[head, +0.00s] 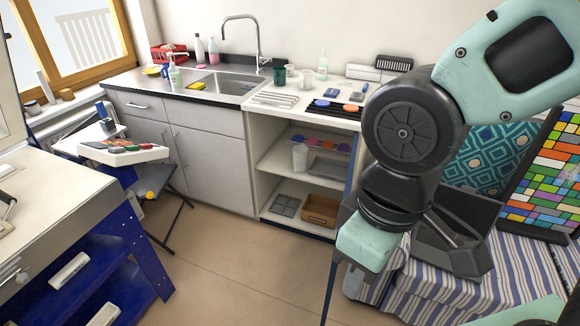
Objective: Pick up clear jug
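A pale, translucent upright container (300,157), which may be the clear jug, stands on the upper inner shelf of the open white cabinet under the counter. It is small in the head view, and I cannot make out a handle or spout. My gripper (352,252) hangs at the end of my arm, to the right of the cabinet and nearer to me. It looks apart from the container. Its fingertips do not show clearly, so I cannot tell whether it is open or shut, and I see nothing held in it.
The counter above has a sink (222,84), bottles and cups. The shelf's lower level holds a brown box (320,210). A blue-legged workbench (60,205) stands at left, with a folding stool beyond. A striped cloth (520,280) covers a table at right. Floor (235,270) between is clear.

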